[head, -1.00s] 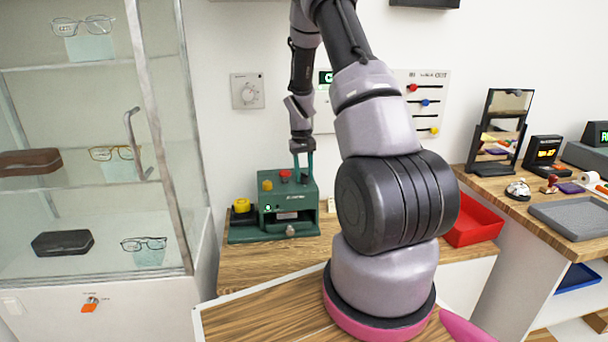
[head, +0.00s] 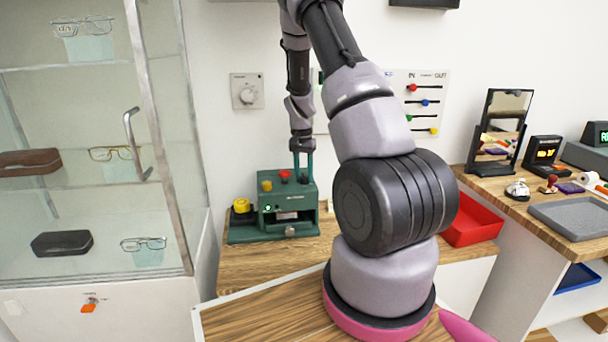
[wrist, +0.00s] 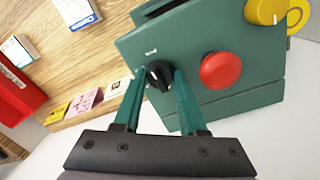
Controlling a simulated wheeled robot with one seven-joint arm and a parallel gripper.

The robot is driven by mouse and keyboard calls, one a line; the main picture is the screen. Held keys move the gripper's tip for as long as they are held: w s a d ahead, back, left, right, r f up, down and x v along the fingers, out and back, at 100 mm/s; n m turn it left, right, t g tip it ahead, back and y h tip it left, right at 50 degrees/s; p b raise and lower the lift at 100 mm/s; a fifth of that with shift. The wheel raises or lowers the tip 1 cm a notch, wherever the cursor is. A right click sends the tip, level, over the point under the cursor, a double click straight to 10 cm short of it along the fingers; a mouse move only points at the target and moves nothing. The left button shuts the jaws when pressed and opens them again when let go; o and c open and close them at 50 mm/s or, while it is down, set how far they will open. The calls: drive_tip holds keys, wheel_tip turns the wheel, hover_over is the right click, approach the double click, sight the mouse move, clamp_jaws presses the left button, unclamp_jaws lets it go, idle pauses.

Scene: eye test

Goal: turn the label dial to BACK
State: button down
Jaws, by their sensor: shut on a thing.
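The label dial (wrist: 159,76) is a small black knob on top of the green machine (wrist: 215,30). A pale mark shows on the knob and small white print lies beside it, too small to read. My gripper (wrist: 161,72) is shut on the dial, one green finger on each side of it. In the head view the green machine (head: 272,221) stands on the wooden counter against the wall. My gripper (head: 303,175) reaches down onto its top right from above. The dial itself is hidden by the fingers there.
A red button (wrist: 221,70) sits close beside the dial, with a yellow knob (wrist: 280,12) beyond it. A red tray (head: 472,222) stands right of my arm. A glass cabinet (head: 160,130) with spectacles stands left. Small cards lie on the counter.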

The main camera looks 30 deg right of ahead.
idle(0.4)
drive_tip(key=shift+c, duration=2.3)
unclamp_jaws()
wheel_tip(320, 180, up, 11)
drive_tip(key=shift+w+a, duration=0.2)
drive_tip(key=shift+f, duration=0.1)
